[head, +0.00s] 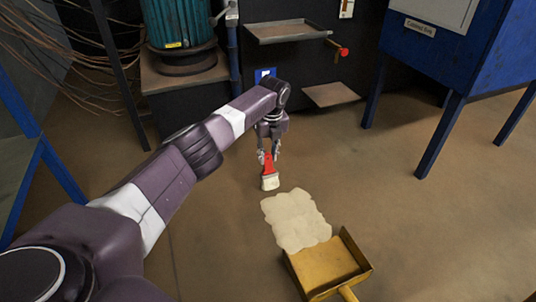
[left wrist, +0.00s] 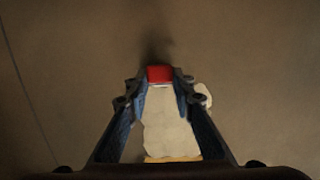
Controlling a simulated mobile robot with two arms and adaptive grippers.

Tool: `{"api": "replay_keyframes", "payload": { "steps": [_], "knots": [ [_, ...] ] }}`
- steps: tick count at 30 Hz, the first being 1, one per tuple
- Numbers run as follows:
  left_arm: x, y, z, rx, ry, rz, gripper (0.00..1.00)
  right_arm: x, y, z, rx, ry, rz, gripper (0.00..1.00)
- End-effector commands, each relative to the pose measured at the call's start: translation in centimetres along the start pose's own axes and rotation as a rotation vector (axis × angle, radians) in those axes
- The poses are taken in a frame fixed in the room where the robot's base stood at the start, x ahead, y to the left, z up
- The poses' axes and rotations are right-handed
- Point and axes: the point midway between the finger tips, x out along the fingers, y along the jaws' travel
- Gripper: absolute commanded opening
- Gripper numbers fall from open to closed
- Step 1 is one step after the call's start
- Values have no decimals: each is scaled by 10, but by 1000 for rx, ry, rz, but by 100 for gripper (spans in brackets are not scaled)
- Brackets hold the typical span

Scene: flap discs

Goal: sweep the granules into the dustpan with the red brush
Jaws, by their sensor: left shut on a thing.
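My left gripper (head: 268,155) is shut on the red brush (head: 269,172) and holds it bristles down, close to the floor. The brush's pale bristles are just beyond the far edge of the granules. In the left wrist view the red brush (left wrist: 160,74) shows between the fingertips of the left gripper (left wrist: 159,80). The granules (head: 295,220) lie as a flat pale patch on the floor; they also show between the fingers in the left wrist view (left wrist: 170,125). The yellow dustpan (head: 328,264) lies at the near edge of the granules, its handle towards me. My right gripper is not in view.
A blue cabinet (head: 455,50) on legs stands at the right back. A green drum (head: 180,25) stands on a block at the left back, with loose cables (head: 60,50) beside it. The floor right of the granules is clear.

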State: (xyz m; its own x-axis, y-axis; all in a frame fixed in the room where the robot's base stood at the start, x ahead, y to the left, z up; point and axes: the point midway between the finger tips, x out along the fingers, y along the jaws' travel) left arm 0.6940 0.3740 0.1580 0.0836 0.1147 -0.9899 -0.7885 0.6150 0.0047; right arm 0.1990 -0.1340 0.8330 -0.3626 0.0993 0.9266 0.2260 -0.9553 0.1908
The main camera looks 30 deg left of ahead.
Motion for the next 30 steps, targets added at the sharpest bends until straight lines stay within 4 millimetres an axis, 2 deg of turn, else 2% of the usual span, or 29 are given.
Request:
{"api": "replay_keyframes", "payload": {
  "steps": [11,30],
  "knots": [
    [1,0,0,0,0,0,0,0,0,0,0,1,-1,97],
    [16,0,-3,0,1,-1,0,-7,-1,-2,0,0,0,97]
  ]
}}
